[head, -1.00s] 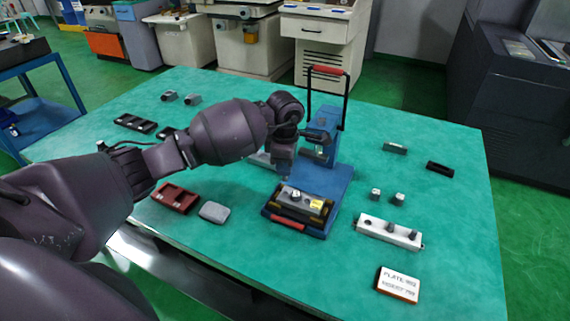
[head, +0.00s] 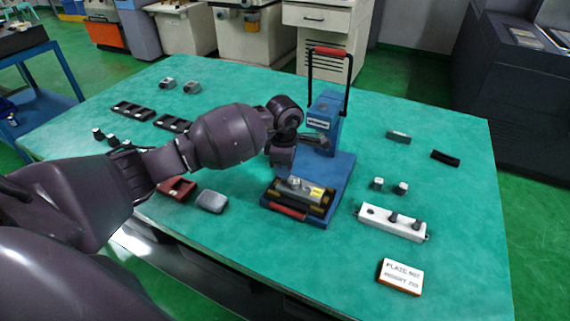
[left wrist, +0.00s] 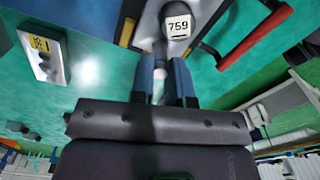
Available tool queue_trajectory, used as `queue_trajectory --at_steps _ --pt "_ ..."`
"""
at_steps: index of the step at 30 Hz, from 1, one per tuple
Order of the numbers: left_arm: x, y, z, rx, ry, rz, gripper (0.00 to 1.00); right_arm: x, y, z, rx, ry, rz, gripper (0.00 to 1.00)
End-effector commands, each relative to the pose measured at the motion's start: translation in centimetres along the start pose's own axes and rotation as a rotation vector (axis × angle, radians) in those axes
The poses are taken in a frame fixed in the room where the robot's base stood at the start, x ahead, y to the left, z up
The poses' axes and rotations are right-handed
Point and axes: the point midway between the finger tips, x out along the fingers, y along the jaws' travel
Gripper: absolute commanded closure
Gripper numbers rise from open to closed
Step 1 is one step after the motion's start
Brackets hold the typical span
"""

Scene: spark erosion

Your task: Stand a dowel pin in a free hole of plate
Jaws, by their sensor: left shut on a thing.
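My left gripper (head: 281,166) hangs beside the blue press, over the back edge of its fixture. In the left wrist view its blue fingers (left wrist: 164,82) are shut on a slim grey piece, seemingly a dowel pin (left wrist: 160,60), partly hidden by the fingers. A white plate (head: 376,226) lies on the table at right. My right gripper is not in view.
The blue press (head: 325,124) has a tall red-topped handle. A metal block with a yellow label (head: 317,192) sits in its fixture. A sign (head: 401,277) lies in front of the plate. A red tray (head: 177,188) and grey box (head: 211,201) are at left.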

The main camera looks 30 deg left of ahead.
Motion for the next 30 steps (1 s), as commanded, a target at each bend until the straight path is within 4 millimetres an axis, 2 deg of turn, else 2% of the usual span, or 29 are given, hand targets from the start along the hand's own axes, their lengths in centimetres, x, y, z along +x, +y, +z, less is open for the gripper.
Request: queue_trajectory --at_steps 26,27,30 --pt "0.72 0.0 0.01 0.0 0.0 0.0 1.0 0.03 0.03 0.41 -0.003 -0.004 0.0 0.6" --pt "0.74 -0.01 0.02 0.0 0.0 0.0 0.83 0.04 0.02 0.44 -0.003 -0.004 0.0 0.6" --pt "0.69 0.0 0.02 -0.001 0.0 0.0 0.67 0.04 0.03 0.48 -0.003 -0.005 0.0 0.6"
